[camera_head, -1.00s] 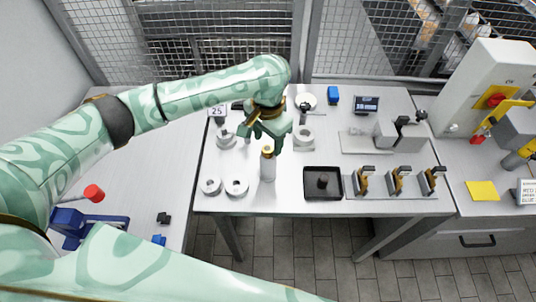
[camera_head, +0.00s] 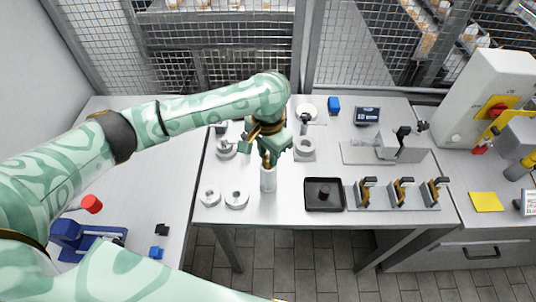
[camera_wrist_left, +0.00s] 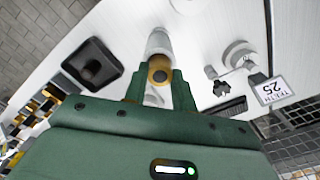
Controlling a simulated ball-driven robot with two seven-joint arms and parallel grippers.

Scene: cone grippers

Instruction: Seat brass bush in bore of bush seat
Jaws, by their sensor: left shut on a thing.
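My left gripper (camera_head: 267,158) points down at the top of a pale upright post (camera_head: 268,181), with its fingers shut. In the left wrist view the gripper (camera_wrist_left: 158,85) is shut on the brass bush (camera_wrist_left: 159,68), a yellow-brown ring. The post (camera_wrist_left: 158,42) lies directly beyond the bush; I cannot tell whether the bush still touches it. In the head view the fingers mostly hide the bush. A grey block with a round holed top (camera_head: 304,147), which looks like the bush seat, stands just right of the gripper. My right gripper is out of view.
Two grey rings (camera_head: 236,198) lie at the table's front left. A black tray (camera_head: 324,208) holding a dark part is right of the post. Several brass-and-black clamps (camera_head: 402,190) stand further right. A "25" sign (camera_wrist_left: 272,90) and a grey fixture (camera_wrist_left: 238,55) are close by.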

